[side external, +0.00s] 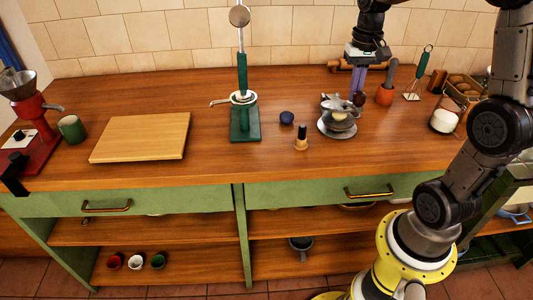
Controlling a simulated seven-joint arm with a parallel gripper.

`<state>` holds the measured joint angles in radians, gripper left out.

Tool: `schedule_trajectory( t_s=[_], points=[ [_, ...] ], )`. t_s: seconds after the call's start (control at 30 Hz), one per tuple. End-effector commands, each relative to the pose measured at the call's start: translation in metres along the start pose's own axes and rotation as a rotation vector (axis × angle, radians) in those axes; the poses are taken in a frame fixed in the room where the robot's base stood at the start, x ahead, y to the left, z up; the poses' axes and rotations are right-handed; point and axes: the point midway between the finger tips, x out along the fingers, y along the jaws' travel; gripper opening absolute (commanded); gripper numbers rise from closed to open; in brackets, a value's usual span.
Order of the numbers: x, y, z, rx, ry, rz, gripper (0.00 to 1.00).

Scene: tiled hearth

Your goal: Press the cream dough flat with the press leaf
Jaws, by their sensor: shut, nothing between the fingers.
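A grey metal press (325,127) with a round base stands on the counter right of the middle. Its upper leaf (337,104) appears raised and tilted above the base. A small pale patch between the plates looks like the cream dough (340,116), but it is partly hidden and too small to make out well. My gripper (357,94) points down just behind and right of the leaf, with its fingers shut and empty. A dark round knob sits at the fingertips; I cannot tell whether they touch it.
A red pot (385,96) and a white-filled jar (444,121) are to the right. A wooden board (140,138) lies left. The front counter is clear.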

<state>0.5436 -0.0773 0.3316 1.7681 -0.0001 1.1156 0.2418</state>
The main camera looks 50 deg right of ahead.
Motion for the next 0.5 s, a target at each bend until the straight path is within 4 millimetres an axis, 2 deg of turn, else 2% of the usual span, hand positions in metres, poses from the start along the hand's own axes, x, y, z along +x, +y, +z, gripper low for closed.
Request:
schedule_trajectory(
  t_s=[0.23,0.5],
  points=[
    [0.0076,0.0004,0.0018,0.000,-0.011,0.003,0.00],
    [0.0071,0.0003,0.0015,0.000,-0.009,0.002,0.00]
  ],
)
